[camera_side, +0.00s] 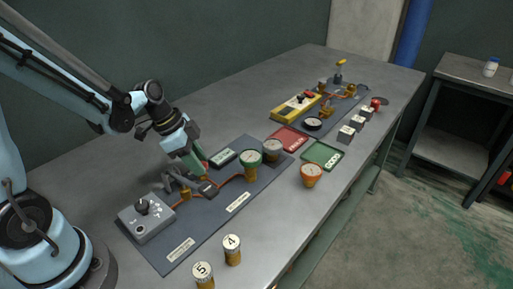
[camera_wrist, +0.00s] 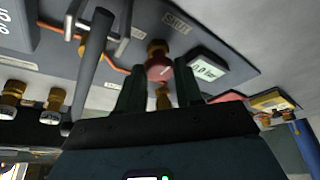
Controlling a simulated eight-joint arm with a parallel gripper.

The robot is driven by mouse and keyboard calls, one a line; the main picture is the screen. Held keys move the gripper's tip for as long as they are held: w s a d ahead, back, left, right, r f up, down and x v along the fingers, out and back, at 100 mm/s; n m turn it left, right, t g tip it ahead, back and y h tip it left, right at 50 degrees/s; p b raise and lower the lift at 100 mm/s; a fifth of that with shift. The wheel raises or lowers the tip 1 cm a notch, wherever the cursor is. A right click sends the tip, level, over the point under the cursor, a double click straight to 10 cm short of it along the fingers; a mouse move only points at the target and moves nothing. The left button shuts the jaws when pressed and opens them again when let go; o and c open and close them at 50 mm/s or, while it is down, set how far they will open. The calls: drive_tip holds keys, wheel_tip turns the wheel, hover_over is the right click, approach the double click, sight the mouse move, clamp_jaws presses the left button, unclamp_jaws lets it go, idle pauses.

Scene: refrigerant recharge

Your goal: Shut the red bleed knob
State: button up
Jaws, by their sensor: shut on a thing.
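The red bleed knob (camera_wrist: 159,68) sits on a brass fitting on the dark panel (camera_wrist: 235,40). In the wrist view it lies between the two dark fingers of my gripper (camera_wrist: 158,76), which is shut on it. A label reading SHUT (camera_wrist: 176,22) is on the panel close to the knob. In the side view my gripper (camera_side: 203,168) reaches down to the panel (camera_side: 190,238), and only a little of the red knob (camera_side: 205,166) shows beside the fingers. How far the knob is turned cannot be told.
A grey box with a black knob (camera_side: 147,217) stands left on the panel. A green gauge (camera_side: 248,160) and a grey gauge (camera_side: 272,147) stand to the right. A small display (camera_wrist: 207,69) is close beside my fingers.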

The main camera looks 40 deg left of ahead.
idle(0.3)
drive_tip(key=o, duration=1)
drive_tip(key=shift+o, duration=0.2)
drive_tip(key=shift+r, duration=0.1)
drive_tip(key=v, duration=1.2)
drive_tip(key=shift+d, duration=0.1)
drive_tip(key=s+d+f+n+t+y, duration=0.1)
drive_tip(key=d+n+t+y, duration=0.2)
drive_tip(key=d+n, duration=0.3)
drive_tip(key=n, duration=0.3)
drive_tip(key=shift+s+d+t, duration=0.2)
drive_tip(key=shift+s+t, duration=0.15)
drive_tip(key=shift+t, duration=0.05)
